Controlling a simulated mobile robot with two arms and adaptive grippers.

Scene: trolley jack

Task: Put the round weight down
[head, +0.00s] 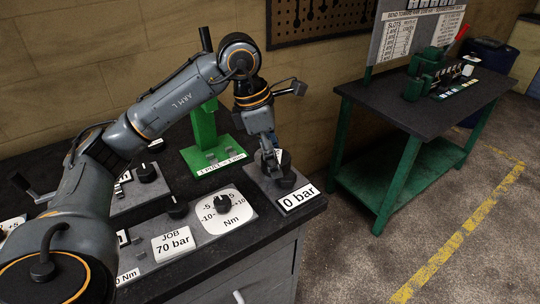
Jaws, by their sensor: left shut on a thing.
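My left gripper (270,156) points down over the grey block at the bench's right corner. It is shut on a dark round weight (284,159), partly hidden by the fingers. Just below is another dark round piece (286,181) on the grey block (258,178); I cannot tell whether the weight touches it. A plate reading "0 bar" (298,198) is on the block's front. My right gripper is not in view.
Left of the block are a Nm dial (222,211), a "JOB 70 bar" plate (173,243) and a green stand (205,135). A green-framed table (400,110) stands to the right, past open floor.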

